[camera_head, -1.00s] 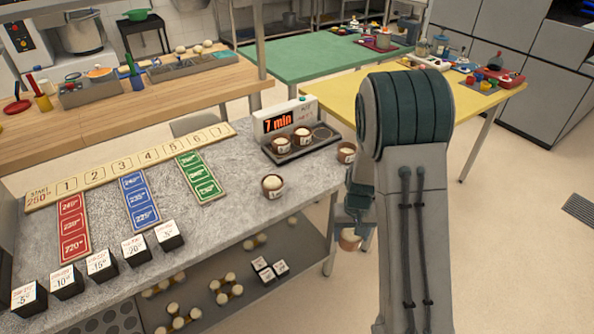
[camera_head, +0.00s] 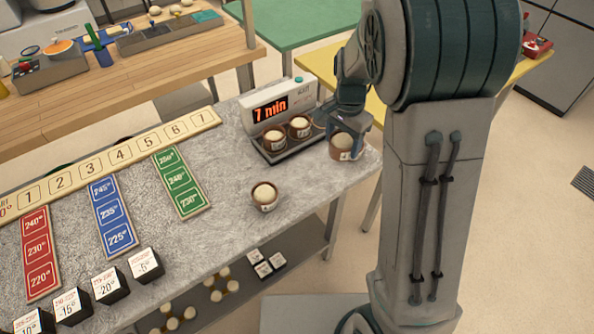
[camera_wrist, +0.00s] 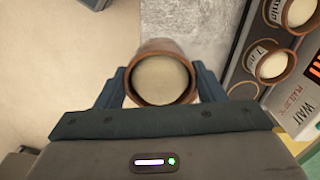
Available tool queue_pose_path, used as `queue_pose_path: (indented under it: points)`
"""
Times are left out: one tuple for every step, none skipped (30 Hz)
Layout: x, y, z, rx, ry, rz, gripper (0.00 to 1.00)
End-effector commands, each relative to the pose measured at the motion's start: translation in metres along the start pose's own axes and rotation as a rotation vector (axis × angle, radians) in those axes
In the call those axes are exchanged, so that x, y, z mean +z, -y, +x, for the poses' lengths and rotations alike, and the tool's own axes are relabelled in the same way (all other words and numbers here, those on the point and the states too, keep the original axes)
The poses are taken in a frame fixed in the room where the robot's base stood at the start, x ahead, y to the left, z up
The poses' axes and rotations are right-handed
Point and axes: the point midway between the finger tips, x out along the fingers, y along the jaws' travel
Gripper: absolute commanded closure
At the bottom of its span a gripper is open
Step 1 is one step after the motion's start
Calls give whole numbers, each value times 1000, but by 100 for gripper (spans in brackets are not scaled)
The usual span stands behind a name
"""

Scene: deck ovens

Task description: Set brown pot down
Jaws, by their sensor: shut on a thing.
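My gripper (camera_head: 347,127) is shut on a brown pot (camera_head: 345,149) with pale dough inside, at the right end of the grey stone counter (camera_head: 230,235). In the wrist view the brown pot (camera_wrist: 163,78) sits upright between the two blue fingers, with the counter edge beside it. I cannot tell whether its base touches the counter. Two similar pots, one (camera_head: 274,139) left and one (camera_head: 299,127) right, stand in the dark tray (camera_head: 281,156) under the "7 min" display (camera_head: 272,108). The tray's right end is hidden by my gripper. Another pot (camera_head: 265,196) stands alone on the counter.
A numbered strip (camera_head: 105,160) with red, blue and green temperature cards lies on the counter's left part. Several black-and-white cubes (camera_head: 108,285) line its front edge. Bare counter lies between the lone pot and the tray. Floor drops away at the right.

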Motion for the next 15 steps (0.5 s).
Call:
queue_pose_path:
  points:
    - [7,4,2,2,2,-1,65]
    - [11,7,5,2,2,0,65]
    - [19,11,10,4,3,-2,65]
    - [24,15,14,4,3,-4,65]
    - [30,20,18,4,4,-4,65]
    - [39,25,24,3,3,-6,65]
    - [44,29,28,4,3,-5,65]
    - [50,33,32,5,3,-6,65]
    - [57,37,38,5,3,-4,65]
    - [62,41,42,5,2,-4,65]
    - [67,44,46,4,2,-3,65]
    - [73,49,50,4,2,-2,65]
    - [78,52,54,3,2,-3,65]
    - [81,54,56,3,2,-2,65]
    - [85,57,60,2,1,-1,65]
